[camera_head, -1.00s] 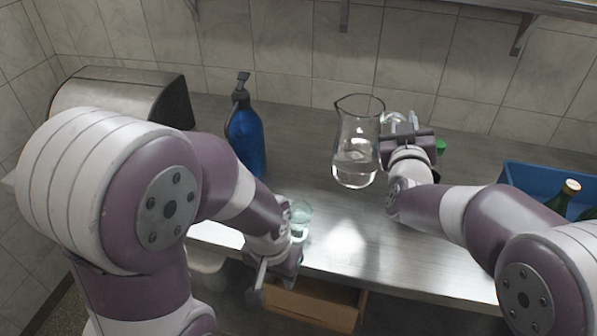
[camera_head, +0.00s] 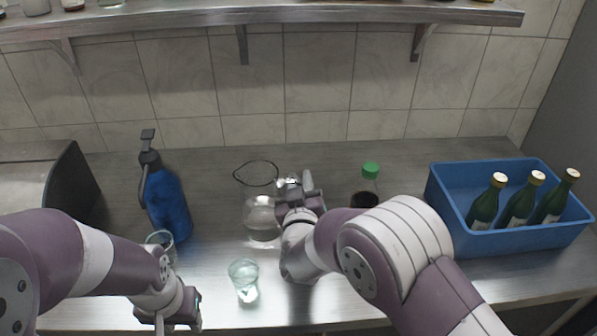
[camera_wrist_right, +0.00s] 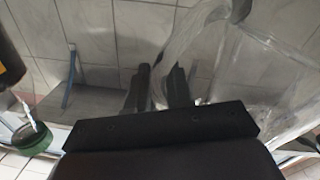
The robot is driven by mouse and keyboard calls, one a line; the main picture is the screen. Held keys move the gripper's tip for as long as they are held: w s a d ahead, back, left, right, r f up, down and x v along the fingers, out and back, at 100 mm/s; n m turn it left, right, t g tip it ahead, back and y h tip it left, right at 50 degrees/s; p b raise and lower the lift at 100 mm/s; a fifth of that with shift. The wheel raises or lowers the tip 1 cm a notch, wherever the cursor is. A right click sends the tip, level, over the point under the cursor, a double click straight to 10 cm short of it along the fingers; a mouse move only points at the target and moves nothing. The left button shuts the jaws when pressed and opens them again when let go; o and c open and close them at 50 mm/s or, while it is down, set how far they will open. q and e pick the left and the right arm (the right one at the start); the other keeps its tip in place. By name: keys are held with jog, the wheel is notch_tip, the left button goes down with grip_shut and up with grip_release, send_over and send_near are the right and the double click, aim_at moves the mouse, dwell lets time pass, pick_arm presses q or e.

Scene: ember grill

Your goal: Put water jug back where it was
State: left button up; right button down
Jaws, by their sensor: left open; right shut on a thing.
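The clear glass water jug (camera_head: 259,208), part filled with water, is upright over the steel counter in the middle of the head view. I cannot tell whether its base touches the counter. My right gripper (camera_head: 291,186) is shut on the jug's handle, on the jug's right side. In the right wrist view the jug (camera_wrist_right: 262,75) fills the right side, with the dark fingers (camera_wrist_right: 158,88) at its handle. My left gripper (camera_head: 168,318) is open and empty at the counter's front edge, low on the left.
A glass (camera_head: 243,278) stands in front of the jug, another glass (camera_head: 161,243) further left. A blue pump bottle (camera_head: 166,203) is left of the jug. A green-capped bottle (camera_head: 369,180) is right of my right gripper. A blue crate (camera_head: 455,213) holds green bottles. A shelf (camera_head: 300,17) runs above.

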jog(key=shift+f, duration=0.75)
jog(key=c, duration=1)
grip_release()
jog(key=shift+f, duration=0.1)
jog(key=shift+s, duration=0.1)
